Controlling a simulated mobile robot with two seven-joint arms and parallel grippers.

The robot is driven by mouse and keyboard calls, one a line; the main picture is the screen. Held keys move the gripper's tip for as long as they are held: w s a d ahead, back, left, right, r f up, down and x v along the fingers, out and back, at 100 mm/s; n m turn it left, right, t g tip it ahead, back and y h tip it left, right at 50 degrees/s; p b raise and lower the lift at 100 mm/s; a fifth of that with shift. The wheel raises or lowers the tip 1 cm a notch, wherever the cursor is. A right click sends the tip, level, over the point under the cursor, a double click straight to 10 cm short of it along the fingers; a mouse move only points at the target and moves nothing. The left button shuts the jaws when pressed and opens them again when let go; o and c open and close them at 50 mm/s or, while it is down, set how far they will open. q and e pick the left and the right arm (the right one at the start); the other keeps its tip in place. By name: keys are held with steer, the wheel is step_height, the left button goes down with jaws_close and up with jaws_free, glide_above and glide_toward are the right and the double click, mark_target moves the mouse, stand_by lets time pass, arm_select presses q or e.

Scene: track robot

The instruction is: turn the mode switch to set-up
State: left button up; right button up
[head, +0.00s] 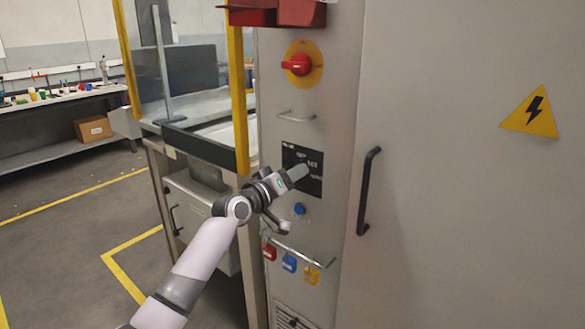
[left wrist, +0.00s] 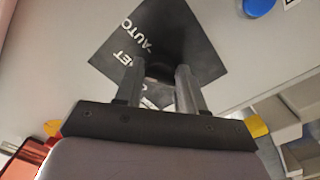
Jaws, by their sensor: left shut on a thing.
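The black mode switch plate (head: 316,187) is on the grey cabinet front, with small white lettering. In the left wrist view the plate (left wrist: 160,28) is tilted, and AUTO and part of another word ending in ET can be read. My left gripper (head: 298,172) is at the plate. In the left wrist view its two fingers (left wrist: 160,78) are shut on the dark mode switch knob (left wrist: 159,70), which shows only partly between them. The knob's pointing direction is hidden. My right gripper is in neither view.
Above the plate are a metal handle (head: 296,117) and a red rotary switch (head: 297,64) on yellow. Below are a blue button (head: 299,209) and hanging red (head: 270,252), blue (head: 289,262) and yellow (head: 312,274) tags. A black door handle (head: 367,190) stands out at right.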

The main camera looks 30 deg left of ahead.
arm_select(q)
steer(key=shift+n+p, duration=0.5)
steer(key=shift+n, duration=0.5)
steer(key=o, duration=1)
steer(key=shift+c, duration=0.2)
steer(key=shift+s, duration=0.1)
steer(key=s, duration=0.7)
steer(key=shift+a, duration=0.25)
